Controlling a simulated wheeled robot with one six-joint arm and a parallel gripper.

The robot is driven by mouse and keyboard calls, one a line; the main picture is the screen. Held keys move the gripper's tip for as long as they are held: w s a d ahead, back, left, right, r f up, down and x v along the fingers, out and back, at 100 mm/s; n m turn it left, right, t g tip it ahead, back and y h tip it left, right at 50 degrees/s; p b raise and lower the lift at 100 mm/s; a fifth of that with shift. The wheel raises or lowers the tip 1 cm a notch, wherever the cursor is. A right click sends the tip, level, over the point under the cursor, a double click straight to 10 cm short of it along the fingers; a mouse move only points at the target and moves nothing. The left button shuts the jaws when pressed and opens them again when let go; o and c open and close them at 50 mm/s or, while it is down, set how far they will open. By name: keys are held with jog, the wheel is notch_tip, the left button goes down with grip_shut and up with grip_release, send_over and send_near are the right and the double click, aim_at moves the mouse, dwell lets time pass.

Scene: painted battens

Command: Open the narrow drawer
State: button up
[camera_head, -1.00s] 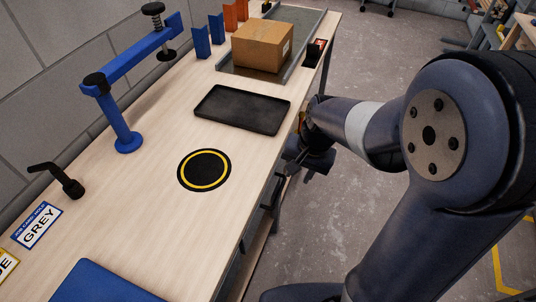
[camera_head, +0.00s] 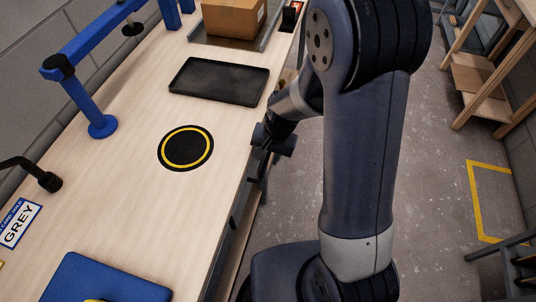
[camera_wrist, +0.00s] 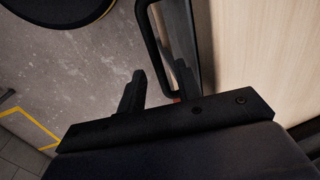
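In the wrist view a black loop handle (camera_wrist: 149,40) stands out from a narrow dark drawer front (camera_wrist: 180,35) under the pale bench top. My gripper (camera_wrist: 158,83) has its two black fingers apart. The handle's bar reaches down between the fingers, one on each side. I cannot tell whether either finger touches it. In the head view my gripper (camera_head: 268,139) is at the bench's right edge, beside the black-and-yellow disc. The drawer fronts lie mostly hidden below the edge, with a dark handle (camera_head: 254,172) just under my gripper. The drawer looks shut, as far as it shows.
Clear concrete floor (camera_head: 420,180) lies to the right; a wooden shelf (camera_head: 480,80) stands farther off.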

jog(key=shift+f, duration=0.2)
jog(key=shift+c, duration=0.4)
grip_shut()
